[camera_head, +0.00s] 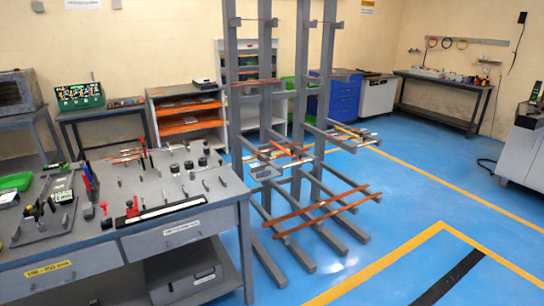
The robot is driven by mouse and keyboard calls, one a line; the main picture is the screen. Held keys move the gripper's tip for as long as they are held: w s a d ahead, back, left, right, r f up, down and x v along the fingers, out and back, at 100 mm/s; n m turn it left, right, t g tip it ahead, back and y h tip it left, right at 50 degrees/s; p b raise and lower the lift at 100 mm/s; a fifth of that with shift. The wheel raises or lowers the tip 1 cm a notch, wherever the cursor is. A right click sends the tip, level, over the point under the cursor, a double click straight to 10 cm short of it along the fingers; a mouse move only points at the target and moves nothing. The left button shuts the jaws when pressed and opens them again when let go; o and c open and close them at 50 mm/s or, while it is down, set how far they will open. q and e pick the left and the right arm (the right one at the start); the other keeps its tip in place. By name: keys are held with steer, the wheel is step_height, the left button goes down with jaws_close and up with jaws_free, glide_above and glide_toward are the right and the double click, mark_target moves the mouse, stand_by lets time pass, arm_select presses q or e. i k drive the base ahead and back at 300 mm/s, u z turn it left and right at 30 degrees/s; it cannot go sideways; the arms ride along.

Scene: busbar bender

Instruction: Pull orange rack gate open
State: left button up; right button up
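A tall grey rack (302,100) stands at the centre, with arms reaching out at several heights. Long orange-brown bars (318,213) lie across its low arms, and shorter orange ones (285,148) lie on the middle arms. I cannot tell which part, if any, is an orange gate, or whether one is open or shut. Neither of my grippers is in view.
A grey workbench (215,217) with tools and drawers fills the left front. A shelf with orange levels (188,124), a blue cabinet (335,97) and a side table (440,88) line the walls. Blue floor (425,190) is clear at right.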

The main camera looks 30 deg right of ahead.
mark_target(291, 151)
steer(key=u, duration=1.05)
steer(key=k, duration=0.1)
steer(key=z, duration=2.45)
steer(key=i, duration=2.35)
steer(key=u, duration=0.9)
